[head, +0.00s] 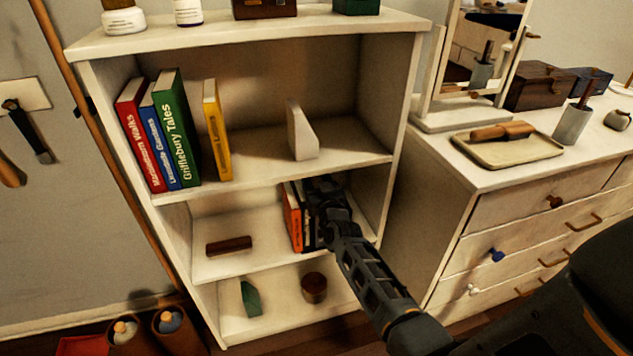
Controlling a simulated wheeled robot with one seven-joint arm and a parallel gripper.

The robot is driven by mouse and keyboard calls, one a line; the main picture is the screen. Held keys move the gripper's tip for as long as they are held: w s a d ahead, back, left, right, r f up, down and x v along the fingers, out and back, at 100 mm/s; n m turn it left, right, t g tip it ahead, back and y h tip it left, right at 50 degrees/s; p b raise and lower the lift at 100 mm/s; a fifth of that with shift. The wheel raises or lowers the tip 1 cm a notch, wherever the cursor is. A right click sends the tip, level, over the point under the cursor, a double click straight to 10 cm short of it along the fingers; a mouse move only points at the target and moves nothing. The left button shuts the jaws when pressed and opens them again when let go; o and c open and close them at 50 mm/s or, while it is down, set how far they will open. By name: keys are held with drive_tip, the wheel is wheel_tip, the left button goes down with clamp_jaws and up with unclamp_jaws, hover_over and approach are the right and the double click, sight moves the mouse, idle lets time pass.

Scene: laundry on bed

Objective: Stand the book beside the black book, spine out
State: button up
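On the middle shelf, an orange book (292,216) stands upright at the left of a small group. A dark, apparently black book (307,228) stands just right of it, with a pale edge between them. My gripper (322,190) is inside this compartment, at the right side of the group, and my arm covers much of it from the right. The fingers are dark against the books, so I cannot tell whether they are open or hold a book there.
The shelf above holds a red book (142,137), blue book (164,140), green book (178,130), yellow book (217,130) and white bookend (302,134). A brown block (229,246) lies left on the middle shelf, with free room between it and the orange book.

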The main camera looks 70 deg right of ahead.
drive_tip(key=shift+o, duration=1.2)
drive_tip(key=shift+r, duration=0.15)
drive_tip(key=s+a+r+n+t+y, duration=0.15)
drive_tip(key=s+a, duration=0.35)
drive_tip(key=a, duration=0.6)
drive_tip(key=s+a+n+t+y+p, duration=0.1)
drive_tip(key=s+a+n+y, duration=0.3)
drive_tip(key=a, duration=0.6)
drive_tip(key=s+a+r+m+t+y, duration=0.1)
drive_tip(key=s+a, duration=0.6)
drive_tip(key=a, duration=0.4)
drive_tip(key=s+a+r+n+y, duration=0.5)
drive_tip(key=s+a+r+y, duration=0.2)
drive_tip(key=s+a+r, duration=0.4)
wheel_tip(320, 180, up, 2)
drive_tip(key=shift+s+a+r, duration=0.1)
drive_tip(key=shift+s+a, duration=0.05)
drive_tip(key=shift+s, duration=0.55)
drive_tip(key=shift+n, duration=0.25)
